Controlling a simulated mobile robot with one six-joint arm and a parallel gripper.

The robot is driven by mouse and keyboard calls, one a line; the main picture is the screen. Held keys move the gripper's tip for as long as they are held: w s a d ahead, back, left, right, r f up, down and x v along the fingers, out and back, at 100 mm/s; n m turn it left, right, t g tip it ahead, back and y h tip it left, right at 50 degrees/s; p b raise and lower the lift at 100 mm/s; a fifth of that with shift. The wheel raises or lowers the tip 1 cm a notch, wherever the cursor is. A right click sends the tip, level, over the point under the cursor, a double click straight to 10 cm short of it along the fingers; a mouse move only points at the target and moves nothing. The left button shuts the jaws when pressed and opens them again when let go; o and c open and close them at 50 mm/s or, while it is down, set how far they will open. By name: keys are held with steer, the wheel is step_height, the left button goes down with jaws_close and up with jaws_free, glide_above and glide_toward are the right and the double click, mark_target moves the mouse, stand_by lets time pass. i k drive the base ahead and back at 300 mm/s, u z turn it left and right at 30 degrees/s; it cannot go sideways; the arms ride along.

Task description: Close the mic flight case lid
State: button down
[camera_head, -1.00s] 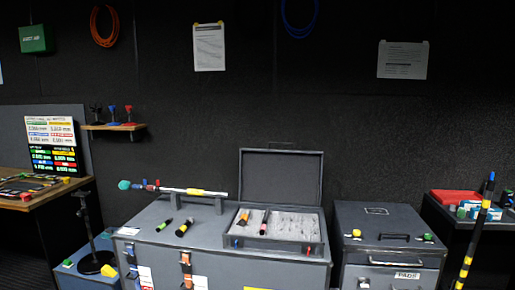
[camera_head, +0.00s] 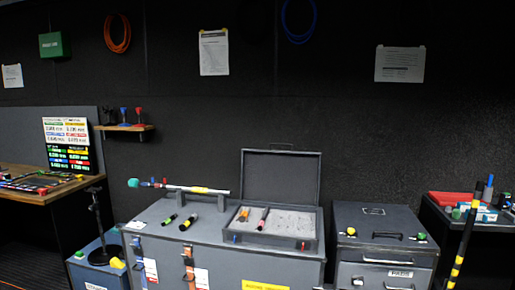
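The mic flight case (camera_head: 308,243) sits open on top of a large grey trunk. Its lid (camera_head: 281,177) stands about upright at the back edge, its dark inner side facing me. Grey foam (camera_head: 290,221) lines the base. Two microphones lie in its left part, one with an orange body (camera_head: 243,214) and one dark with a pinkish end (camera_head: 263,219). Small red and blue parts show on the case front. My gripper is not in view.
Two microphones (camera_head: 188,222) and a pole on a stand (camera_head: 185,188) occupy the trunk (camera_head: 210,246) left of the case. A grey drawer cabinet (camera_head: 385,222) stands to the right, with a striped pole (camera_head: 466,235) beyond. A desk (camera_head: 40,190) is at far left.

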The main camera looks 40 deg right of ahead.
mark_target(291, 178)
steer(key=z, duration=0.15)
steer(key=i, duration=0.95)
steer(key=u, duration=0.1)
